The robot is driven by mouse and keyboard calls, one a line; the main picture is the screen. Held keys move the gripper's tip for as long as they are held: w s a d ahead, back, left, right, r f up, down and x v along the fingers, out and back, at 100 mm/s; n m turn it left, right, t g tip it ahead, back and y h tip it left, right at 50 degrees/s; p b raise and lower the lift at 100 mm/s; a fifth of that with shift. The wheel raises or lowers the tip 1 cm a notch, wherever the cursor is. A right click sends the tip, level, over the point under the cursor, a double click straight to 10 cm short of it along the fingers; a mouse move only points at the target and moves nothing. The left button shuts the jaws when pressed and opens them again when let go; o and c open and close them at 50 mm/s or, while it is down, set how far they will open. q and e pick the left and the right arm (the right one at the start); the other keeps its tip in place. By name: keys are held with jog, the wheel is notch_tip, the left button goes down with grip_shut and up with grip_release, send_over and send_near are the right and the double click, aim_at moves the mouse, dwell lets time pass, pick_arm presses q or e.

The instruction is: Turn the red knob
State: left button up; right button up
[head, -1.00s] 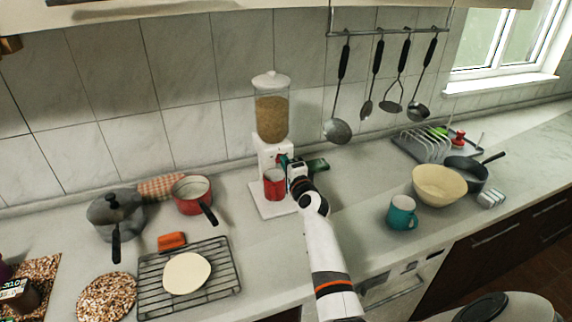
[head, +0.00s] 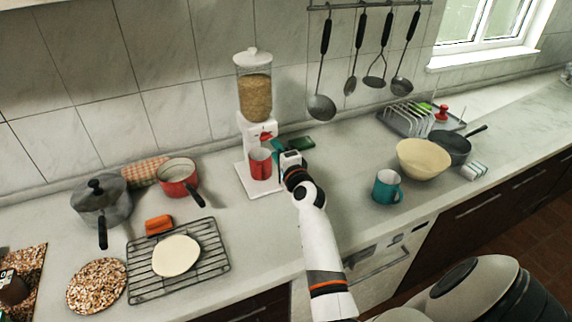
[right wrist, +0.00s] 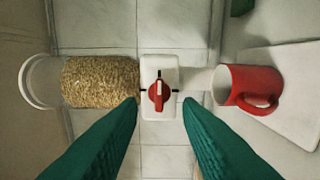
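The red knob (head: 266,136) is on the front of the white dispenser, below its grain-filled clear hopper (head: 254,97). In the right wrist view the knob (right wrist: 159,95) sits in the middle of the white body, its grip running up and down the picture. My right gripper (head: 278,149) is in front of the dispenser, a little right of the knob in the head view. Its green fingers (right wrist: 161,100) are apart, one on each side of the knob in the picture, with nothing held between them. No contact with the knob shows. My left gripper is not in view.
A red mug (head: 260,163) stands on the dispenser's white base (head: 262,187), close to my right gripper. A dark green item (head: 300,143) lies behind the gripper. A teal mug (head: 387,187) and cream bowl (head: 423,158) stand to the right. A cooling rack (head: 212,262) is front left.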

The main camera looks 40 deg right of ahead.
jog(key=v, duration=0.7)
jog(key=shift+b, duration=0.4)
jog(key=shift+w, duration=0.1)
